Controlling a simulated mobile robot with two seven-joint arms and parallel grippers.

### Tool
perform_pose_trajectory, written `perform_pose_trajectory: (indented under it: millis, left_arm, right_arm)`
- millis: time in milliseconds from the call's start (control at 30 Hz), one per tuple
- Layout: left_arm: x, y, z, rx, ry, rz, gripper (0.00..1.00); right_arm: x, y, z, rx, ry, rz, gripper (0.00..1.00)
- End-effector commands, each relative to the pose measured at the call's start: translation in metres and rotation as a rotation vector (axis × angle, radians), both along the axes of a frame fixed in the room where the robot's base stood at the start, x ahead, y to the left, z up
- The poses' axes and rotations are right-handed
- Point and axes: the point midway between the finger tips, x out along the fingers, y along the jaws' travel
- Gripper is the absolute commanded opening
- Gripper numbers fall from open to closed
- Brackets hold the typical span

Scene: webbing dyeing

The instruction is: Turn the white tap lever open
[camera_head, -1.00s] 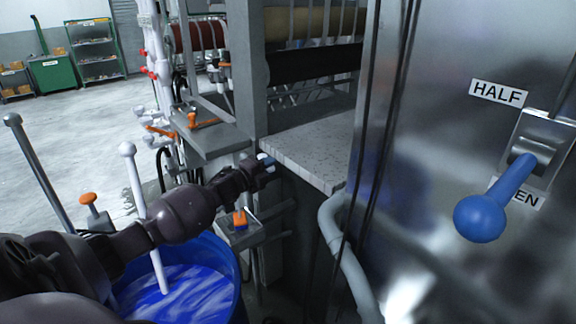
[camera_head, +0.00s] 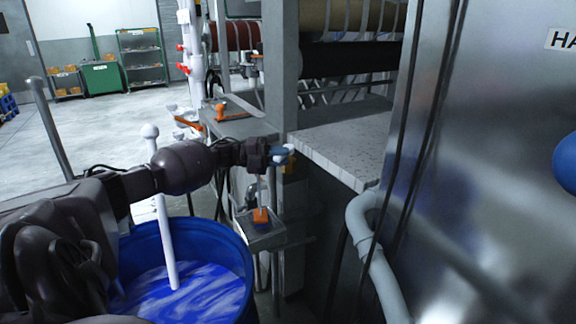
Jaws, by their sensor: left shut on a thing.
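My left arm comes in from the left, above a blue barrel. My left gripper (camera_head: 279,154) is at the near left corner of the speckled worktop. It is shut on a small white piece (camera_head: 290,147) that shows at its fingertips and looks like the white tap lever. The fingers hide most of this piece, so I cannot tell its angle. My right gripper is not in view.
The blue barrel (camera_head: 238,256) holds blue and white liquid and a white rod with a ball top (camera_head: 150,131). The speckled worktop (camera_head: 335,148), a grey pipe (camera_head: 382,265) and a steel panel (camera_head: 500,150) with a blue knob (camera_head: 567,163) stand to the right.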

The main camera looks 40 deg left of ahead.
Motion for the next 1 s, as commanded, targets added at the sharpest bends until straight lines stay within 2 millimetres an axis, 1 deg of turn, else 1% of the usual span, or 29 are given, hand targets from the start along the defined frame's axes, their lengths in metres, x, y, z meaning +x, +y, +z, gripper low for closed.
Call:
perform_pose_trajectory:
  millis: [33, 300, 733, 767, 800, 867, 900, 1000]
  left_arm:
    - [0.0004, 0.0015, -0.0075, 0.001, 0.009, -0.016, 0.00]
    - [-0.0009, 0.0035, -0.0025, 0.000, 0.003, -0.070, 0.00]
    - [-0.0013, 0.0037, -0.0001, -0.001, 0.001, -0.077, 0.00]
    - [-0.0013, 0.0037, -0.0001, -0.001, 0.001, -0.077, 0.22]
    - [-0.0013, 0.0037, -0.0001, 0.000, 0.000, -0.077, 0.28]
    - [-0.0013, 0.0037, -0.0001, 0.000, 0.000, -0.076, 0.37]
    - [-0.0013, 0.0037, 0.0000, 0.000, 0.000, -0.076, 0.44]
    - [-0.0012, 0.0038, 0.0000, 0.000, 0.000, -0.076, 0.45]
  right_arm:
    - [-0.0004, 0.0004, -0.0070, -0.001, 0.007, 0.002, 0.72]
    - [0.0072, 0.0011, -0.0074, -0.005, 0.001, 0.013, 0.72]
    - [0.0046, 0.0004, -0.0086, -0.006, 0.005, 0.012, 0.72]
    - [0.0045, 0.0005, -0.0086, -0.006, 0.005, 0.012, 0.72]
    - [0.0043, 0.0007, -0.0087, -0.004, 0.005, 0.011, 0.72]
    - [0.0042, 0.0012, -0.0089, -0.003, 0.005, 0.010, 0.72]
    - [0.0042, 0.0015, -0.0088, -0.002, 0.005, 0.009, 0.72]
    - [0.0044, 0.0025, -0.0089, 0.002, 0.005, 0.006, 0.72]
